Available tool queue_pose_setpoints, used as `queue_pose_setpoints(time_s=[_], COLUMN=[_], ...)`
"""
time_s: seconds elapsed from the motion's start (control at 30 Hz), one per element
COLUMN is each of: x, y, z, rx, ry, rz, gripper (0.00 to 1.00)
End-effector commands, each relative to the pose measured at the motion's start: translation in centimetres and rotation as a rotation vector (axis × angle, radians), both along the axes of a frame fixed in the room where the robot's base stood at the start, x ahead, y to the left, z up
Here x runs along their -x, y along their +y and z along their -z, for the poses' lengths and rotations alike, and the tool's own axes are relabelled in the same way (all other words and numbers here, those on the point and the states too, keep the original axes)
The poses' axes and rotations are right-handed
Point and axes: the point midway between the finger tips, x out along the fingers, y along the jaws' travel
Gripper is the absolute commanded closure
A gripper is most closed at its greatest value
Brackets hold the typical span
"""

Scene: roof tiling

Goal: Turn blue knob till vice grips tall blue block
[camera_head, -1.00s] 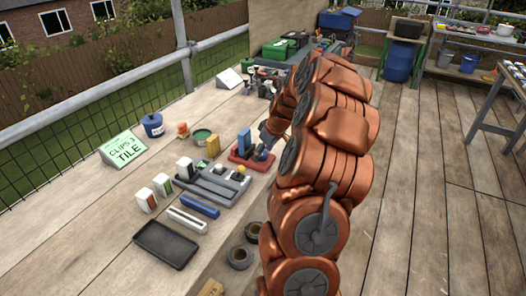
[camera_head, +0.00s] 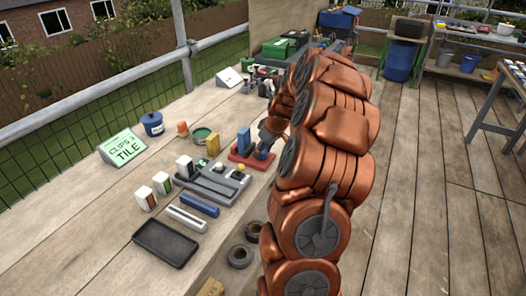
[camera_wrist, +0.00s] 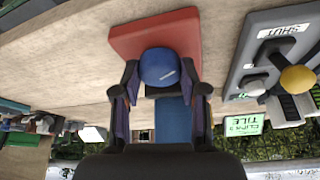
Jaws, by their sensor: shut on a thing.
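The tall blue block (camera_head: 243,141) stands upright at the red vice (camera_head: 239,157) on the wooden bench. In the wrist view the red vice body (camera_wrist: 150,33) is at the top, with the round blue knob (camera_wrist: 160,67) in front of it. The blue block (camera_wrist: 172,116) shows below the knob, between my fingers. My gripper (camera_wrist: 160,78) is shut on the blue knob, one finger on each side. In the head view my gripper (camera_head: 262,147) is at the right of the vice, and my arm hides the knob. Whether the vice jaws touch the block cannot be told.
A grey fixture (camera_head: 213,184) with a yellow ball (camera_head: 241,168) lies just in front of the vice. A black tray (camera_head: 165,243) lies at the near end.

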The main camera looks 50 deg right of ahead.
Motion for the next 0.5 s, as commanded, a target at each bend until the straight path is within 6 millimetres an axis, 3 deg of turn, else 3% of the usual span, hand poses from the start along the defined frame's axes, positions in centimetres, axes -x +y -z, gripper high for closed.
queue_pose_setpoints(time_s=[0.5], x=[0.1], y=[0.26], z=[0.28], rx=[0.001], ry=[0.004], rz=[0.41], gripper=[0.92])
